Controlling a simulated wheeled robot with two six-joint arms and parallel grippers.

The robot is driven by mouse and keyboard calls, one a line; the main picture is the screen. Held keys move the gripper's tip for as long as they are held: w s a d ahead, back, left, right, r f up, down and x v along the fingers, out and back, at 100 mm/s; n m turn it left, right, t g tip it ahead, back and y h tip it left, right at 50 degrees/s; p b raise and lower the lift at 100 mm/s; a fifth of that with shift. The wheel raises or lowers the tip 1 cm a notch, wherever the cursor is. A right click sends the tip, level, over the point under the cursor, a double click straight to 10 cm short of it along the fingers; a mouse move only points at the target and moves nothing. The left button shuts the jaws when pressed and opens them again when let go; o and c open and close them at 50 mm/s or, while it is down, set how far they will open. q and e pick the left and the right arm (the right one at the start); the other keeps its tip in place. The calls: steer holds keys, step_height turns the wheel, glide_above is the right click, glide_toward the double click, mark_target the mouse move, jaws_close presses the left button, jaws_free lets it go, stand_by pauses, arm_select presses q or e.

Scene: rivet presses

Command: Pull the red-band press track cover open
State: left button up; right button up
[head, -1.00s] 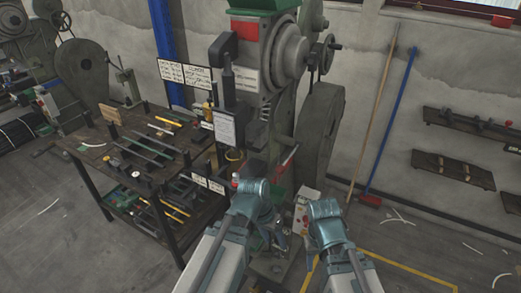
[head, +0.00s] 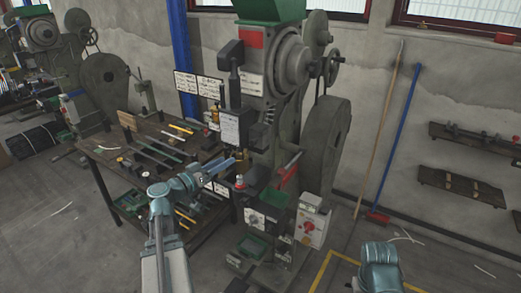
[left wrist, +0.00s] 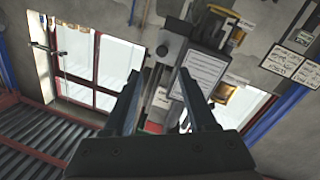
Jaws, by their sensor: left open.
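The press with the red band (head: 252,39) stands in the middle of the head view, green on top with a large grey wheel. A white printed plate (head: 230,128) hangs on its front and also shows in the left wrist view (left wrist: 202,75). I cannot tell for sure which part is the track cover. My left gripper (head: 232,163) is open and empty, just below the plate and in front of the press. In the left wrist view its two fingers (left wrist: 160,88) stand apart, with the press behind them. Only part of my right arm shows, at the lower right; its gripper is out of view.
A dark workbench (head: 125,165) with bars and tools stands left of the press. A control box with a red button (head: 310,227) stands at its lower right. A blue-handled broom (head: 393,140) leans on the wall. Floor at the right is mostly clear.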

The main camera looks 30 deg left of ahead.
mark_target(251, 143)
arm_select(q)
steer(key=x, duration=1.3)
steer(key=shift+w+a+r, duration=0.15)
steer(key=shift+w+r, duration=0.05)
steer(key=shift+w, duration=0.15)
steer(key=shift+c, duration=0.2)
jaws_close()
stand_by(0.9)
